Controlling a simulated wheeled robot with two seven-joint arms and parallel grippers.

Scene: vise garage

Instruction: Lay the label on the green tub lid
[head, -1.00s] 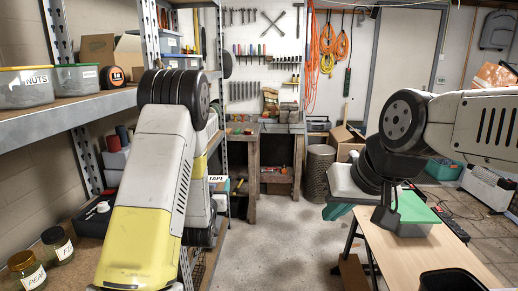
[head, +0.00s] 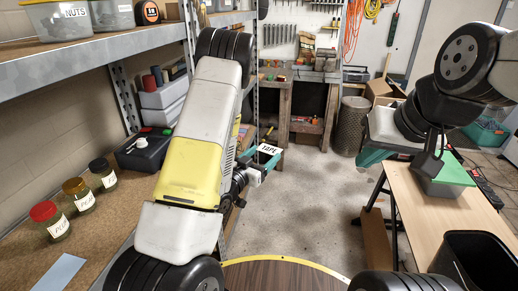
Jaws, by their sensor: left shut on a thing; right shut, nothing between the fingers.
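A white label (head: 268,149) reading "TAPE" is at the end of my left gripper (head: 263,160), which is shut on it. The gripper holds the label up in the air beside the shelf, over open floor. A tub with a green lid (head: 457,172) sits on the light wooden table at the right. The lid is partly hidden by my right arm's black wrist part. My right gripper (head: 372,157) is shut and empty, left of the tub near the table's far left end. Its fingertips are hard to make out.
Three lidded jars (head: 75,194) and a pale blue sheet (head: 60,272) are on the left shelf. A black bin (head: 474,260) is at the table's near edge, and a dark remote-like device (head: 487,188) lies right of the tub. Floor between shelf and table is clear.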

